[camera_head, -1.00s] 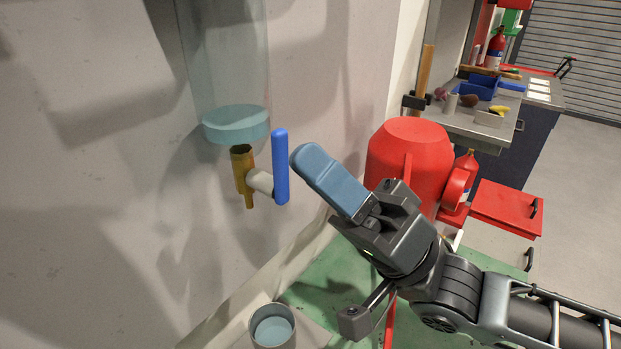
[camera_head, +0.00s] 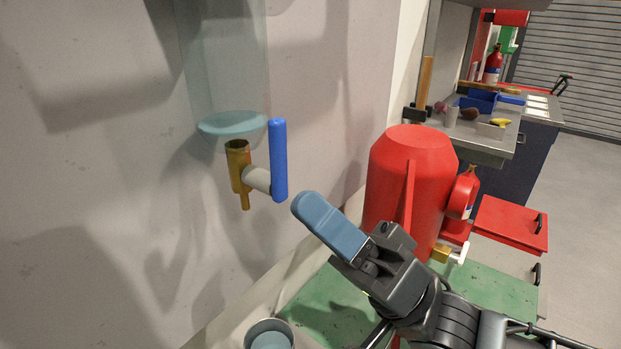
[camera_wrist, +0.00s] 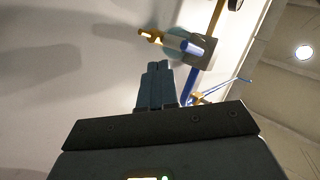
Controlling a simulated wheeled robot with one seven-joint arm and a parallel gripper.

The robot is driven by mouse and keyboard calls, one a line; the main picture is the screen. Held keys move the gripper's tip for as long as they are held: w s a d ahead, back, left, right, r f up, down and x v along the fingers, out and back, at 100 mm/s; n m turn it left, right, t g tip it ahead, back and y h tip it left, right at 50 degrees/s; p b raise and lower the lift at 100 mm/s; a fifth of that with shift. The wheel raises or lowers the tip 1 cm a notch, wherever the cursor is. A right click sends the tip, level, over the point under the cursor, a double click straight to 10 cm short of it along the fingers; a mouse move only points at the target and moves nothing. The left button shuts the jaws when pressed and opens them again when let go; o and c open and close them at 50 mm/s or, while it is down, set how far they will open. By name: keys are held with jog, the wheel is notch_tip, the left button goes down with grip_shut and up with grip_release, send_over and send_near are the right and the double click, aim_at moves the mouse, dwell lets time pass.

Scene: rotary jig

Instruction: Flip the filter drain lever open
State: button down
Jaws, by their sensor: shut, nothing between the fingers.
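The blue drain lever (camera_head: 278,160) stands upright on a pale stem (camera_head: 257,180) that joins the brass valve (camera_head: 238,168). The valve sits below the clear filter bowl (camera_head: 222,70), which holds a thin layer of teal liquid (camera_head: 232,123) at its bottom. My gripper (camera_head: 306,205) is shut and empty, with blue-grey fingers angled up and left. Its tips appear just right of and below the lever's lower end, apart from it. The shut fingers (camera_wrist: 158,66) also show in the wrist view, with the brass valve (camera_wrist: 150,36) beyond them.
A cup (camera_head: 270,338) with teal liquid stands below the valve, cut by the frame edge. A large red tank (camera_head: 408,175) stands behind my gripper, above a green surface (camera_head: 490,295). A cluttered workbench is at the back right. Bare wall lies left of the valve.

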jog(key=shift+f, duration=0.1)
notch_tip(320, 180, down, 5)
jog(key=b, duration=0.3)
dwell(0.4)
